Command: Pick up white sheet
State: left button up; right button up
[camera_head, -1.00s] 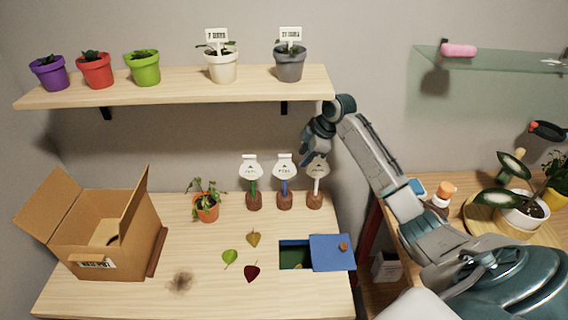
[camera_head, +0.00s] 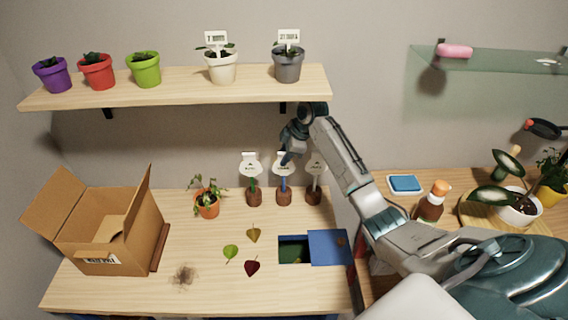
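No separate loose white sheet stands out clearly. The white pieces on the table are three tags on brown round stands at the back: one on a green stem (camera_head: 251,164), one on a blue stem (camera_head: 281,168) and one on a pale stem (camera_head: 316,165). My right gripper (camera_head: 288,155) points down at the top of the blue-stem tag, partly covering it. I cannot tell whether it touches the tag, and its fingers are too small and dark to show whether they are open. My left gripper is out of view.
An open cardboard box (camera_head: 100,230) stands at the left. A plant in an orange pot (camera_head: 207,205), several loose leaves and a blue-lidded opening (camera_head: 328,247) are on the table. A wooden shelf (camera_head: 180,88) with several pots hangs above my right gripper.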

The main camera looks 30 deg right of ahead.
grip_shut()
jog(key=shift+s+d+r+b, duration=0.2)
jog(key=shift+s+r+b, duration=0.05)
jog(key=shift+b, duration=0.1)
jog(key=s+d+r+b, duration=0.5)
jog(key=s+d+r, duration=0.2)
jog(key=s, duration=0.4)
jog(key=shift+r, duration=0.25)
